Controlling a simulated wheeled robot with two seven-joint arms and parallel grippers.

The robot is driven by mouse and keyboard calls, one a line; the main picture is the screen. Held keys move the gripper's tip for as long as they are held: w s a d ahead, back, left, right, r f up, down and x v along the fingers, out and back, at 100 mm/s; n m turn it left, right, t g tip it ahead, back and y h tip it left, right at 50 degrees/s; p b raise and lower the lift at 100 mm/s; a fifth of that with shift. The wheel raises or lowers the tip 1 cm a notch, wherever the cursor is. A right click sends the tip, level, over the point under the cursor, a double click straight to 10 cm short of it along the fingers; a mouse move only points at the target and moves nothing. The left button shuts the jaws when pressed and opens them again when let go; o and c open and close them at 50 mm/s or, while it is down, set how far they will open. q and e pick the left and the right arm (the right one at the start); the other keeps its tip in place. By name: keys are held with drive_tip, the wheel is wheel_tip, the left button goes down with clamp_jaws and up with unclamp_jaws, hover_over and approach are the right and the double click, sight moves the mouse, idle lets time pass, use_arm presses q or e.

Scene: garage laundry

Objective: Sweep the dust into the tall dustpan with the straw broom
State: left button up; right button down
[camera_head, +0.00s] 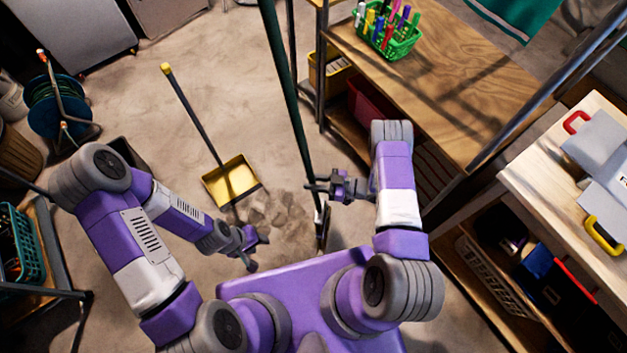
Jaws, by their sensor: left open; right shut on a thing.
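The tall dustpan (231,181) is yellow, with a long dark handle that leans up and left to a yellow tip. It stands on the floor left of centre. The broom (290,95) has a long dark green handle running from the top edge down to a small head near the floor. The broom head is seen edge-on, so its straw is hard to make out. My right gripper (318,187) is shut on the lower handle. My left gripper (252,248) is open and empty, left of the broom head.
A wooden shelf unit (440,90) with a green basket of markers (388,38) stands at the right. A white-topped bench (545,170) is further right. A hose reel (58,105) and a teal crate (20,245) are at the left.

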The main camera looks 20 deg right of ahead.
drive_tip(key=shift+d, duration=0.1)
wheel_tip(320, 180, down, 5)
drive_tip(key=b, duration=0.5)
drive_tip(key=shift+f, duration=0.1)
drive_tip(key=shift+f+b, duration=0.75)
drive_tip(key=shift+b, duration=0.1)
idle(0.7)
drive_tip(key=r+b+x, duration=0.2)
drive_tip(key=b+x, duration=0.4)
drive_tip(key=x, duration=2.3)
idle(0.6)
